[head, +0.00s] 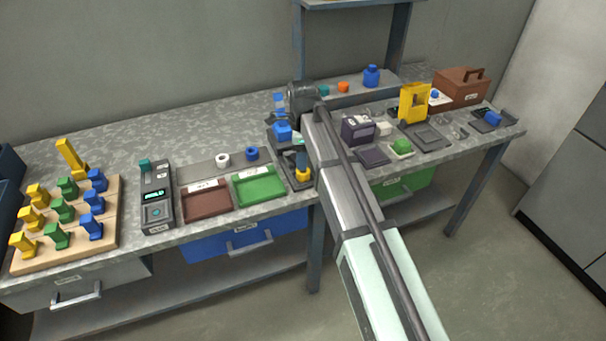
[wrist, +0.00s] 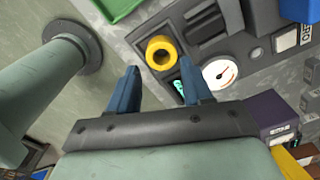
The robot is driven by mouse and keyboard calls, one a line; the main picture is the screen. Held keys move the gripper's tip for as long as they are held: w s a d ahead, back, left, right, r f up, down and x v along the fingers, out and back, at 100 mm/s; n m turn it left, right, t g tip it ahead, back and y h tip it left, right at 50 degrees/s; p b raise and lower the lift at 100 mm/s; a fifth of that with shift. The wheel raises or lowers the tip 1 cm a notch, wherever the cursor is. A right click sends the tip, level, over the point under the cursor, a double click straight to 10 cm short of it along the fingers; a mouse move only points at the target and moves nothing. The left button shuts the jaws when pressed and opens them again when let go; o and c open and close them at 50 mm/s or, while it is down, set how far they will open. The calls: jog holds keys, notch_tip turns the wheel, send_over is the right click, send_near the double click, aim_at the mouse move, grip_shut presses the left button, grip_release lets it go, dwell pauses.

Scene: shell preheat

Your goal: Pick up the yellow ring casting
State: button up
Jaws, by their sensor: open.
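The yellow ring casting (wrist: 161,52) shows in the wrist view, lying on a dark grey fixture with its hole facing the camera. In the head view the yellow ring (head: 302,175) sits at the bench's front edge, partly covered by my gripper. My gripper (wrist: 159,66) is open, with its two blue fingers apart and the ring just beyond and between their tips in the picture. No contact with the ring is visible.
A white dial gauge (wrist: 220,74) is close to the right finger. Left of the fixture are a green tray (head: 260,186) and a red-brown tray (head: 207,201). A dark purple box (head: 357,131) stands to the right. A blue block (head: 282,131) is behind.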

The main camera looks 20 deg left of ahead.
jog(key=shift+w+f, duration=0.1)
jog(key=shift+f, duration=2.7)
jog(key=shift+r, duration=0.15)
jog(key=c, duration=0.8)
